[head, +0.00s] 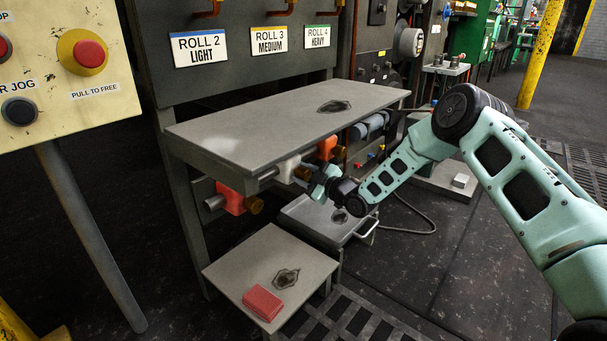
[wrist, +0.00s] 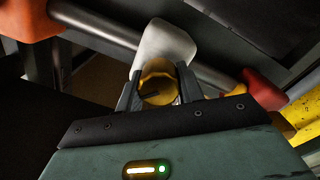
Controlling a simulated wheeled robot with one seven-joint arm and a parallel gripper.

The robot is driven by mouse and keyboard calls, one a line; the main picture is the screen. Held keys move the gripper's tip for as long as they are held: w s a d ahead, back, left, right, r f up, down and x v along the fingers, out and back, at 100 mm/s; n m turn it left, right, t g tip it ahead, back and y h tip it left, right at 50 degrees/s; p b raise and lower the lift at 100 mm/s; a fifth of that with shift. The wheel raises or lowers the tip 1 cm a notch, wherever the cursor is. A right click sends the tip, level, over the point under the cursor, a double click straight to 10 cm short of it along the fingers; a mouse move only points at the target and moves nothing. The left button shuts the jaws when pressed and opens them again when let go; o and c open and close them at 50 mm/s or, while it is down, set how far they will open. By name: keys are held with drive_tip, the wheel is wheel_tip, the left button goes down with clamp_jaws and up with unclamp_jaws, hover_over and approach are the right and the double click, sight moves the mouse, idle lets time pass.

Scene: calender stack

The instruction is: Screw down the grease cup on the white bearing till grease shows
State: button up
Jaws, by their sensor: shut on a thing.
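The white bearing (head: 287,168) sits on a shaft under the grey bench top, and it shows at the top middle of the wrist view (wrist: 164,45). Its brass grease cup (wrist: 158,90) faces my wrist camera, with a dark line across its face. My gripper (wrist: 161,84) is shut on the cup, one finger on each side. In the head view my gripper (head: 316,181) reaches under the bench edge and mostly hides the cup. No grease can be made out at the joint between cup and bearing.
A red bearing (head: 231,198) with a brass cup (head: 255,205) is at the left, and an orange bearing (head: 327,148) at the right. The bench top (head: 240,130) overhangs my gripper. A low table with a red block (head: 262,302) and a tray (head: 318,222) stand below.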

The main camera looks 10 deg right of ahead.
drive_tip(key=m+p, duration=0.2)
drive_tip(key=m, duration=0.1)
drive_tip(key=shift+r+m, duration=0.1)
drive_tip(key=shift+m, duration=0.2)
drive_tip(key=shift+d+m+p, duration=0.1)
drive_tip(key=shift+m+p, duration=0.65)
drive_tip(key=shift+m, duration=0.95)
drive_tip(key=o, duration=1)
drive_tip(key=p+v, duration=0.6)
drive_tip(key=v, duration=1.1)
drive_tip(key=shift+s+d+p, duration=0.15)
drive_tip(key=shift+d+p, duration=0.1)
drive_tip(key=shift+p, duration=0.05)
